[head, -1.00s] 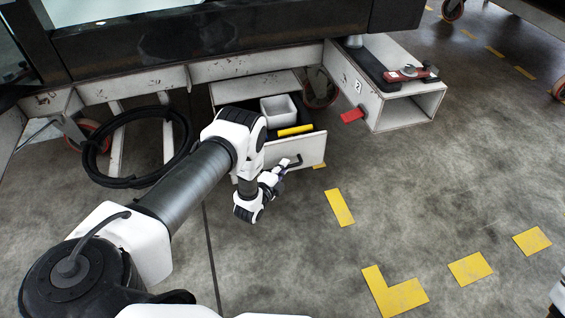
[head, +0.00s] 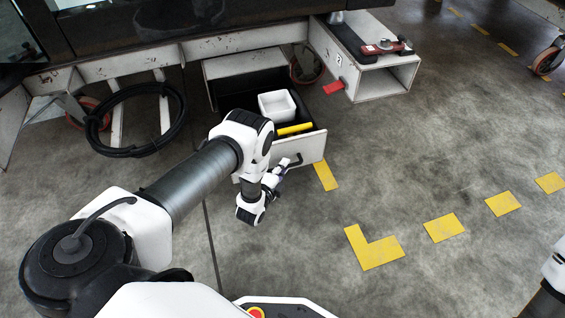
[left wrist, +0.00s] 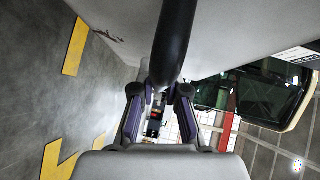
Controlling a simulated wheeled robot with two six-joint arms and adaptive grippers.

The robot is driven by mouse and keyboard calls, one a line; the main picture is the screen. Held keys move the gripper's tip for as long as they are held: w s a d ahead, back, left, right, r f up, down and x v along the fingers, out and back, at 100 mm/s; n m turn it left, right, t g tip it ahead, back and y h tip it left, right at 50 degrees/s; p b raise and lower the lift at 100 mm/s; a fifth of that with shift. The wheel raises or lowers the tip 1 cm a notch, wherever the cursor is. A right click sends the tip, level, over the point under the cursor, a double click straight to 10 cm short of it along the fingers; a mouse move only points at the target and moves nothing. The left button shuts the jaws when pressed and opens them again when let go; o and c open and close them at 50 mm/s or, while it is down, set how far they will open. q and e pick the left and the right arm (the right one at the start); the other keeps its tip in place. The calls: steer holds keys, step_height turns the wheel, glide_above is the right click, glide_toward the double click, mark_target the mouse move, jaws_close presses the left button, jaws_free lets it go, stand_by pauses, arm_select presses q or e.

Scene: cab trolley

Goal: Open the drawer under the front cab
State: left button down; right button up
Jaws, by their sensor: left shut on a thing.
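The drawer (head: 313,147) under the front cab (head: 200,25) stands pulled out well beyond its white housing, with a pale front and a black inside. A white bin (head: 277,105) and a yellow object (head: 294,129) lie in it. My left gripper (head: 287,164) is at the drawer front, shut on the dark bar handle (head: 298,159). In the left wrist view the black handle (left wrist: 174,45) runs between the two fingers of the left gripper (left wrist: 159,92). Part of my right arm shows at the right edge, but its gripper is out of view.
A white open-ended box step (head: 384,88) with a red tool (head: 387,46) on top stands right of the drawer. A red tab (head: 333,88) sticks out beside it. A black hose coil (head: 135,120) hangs at the left. The floor in front is clear, with yellow markings (head: 374,249).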

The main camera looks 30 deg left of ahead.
arm_select(q)
steer(key=shift+s+d, duration=0.1)
steer(key=shift+d, duration=0.05)
steer(key=c, duration=1.2)
jaws_free()
steer(key=s, duration=0.4)
steer(key=s+r, duration=0.1)
steer(key=s, duration=0.7)
steer(key=shift+d+r, duration=0.3)
steer(key=shift+d, duration=0.1)
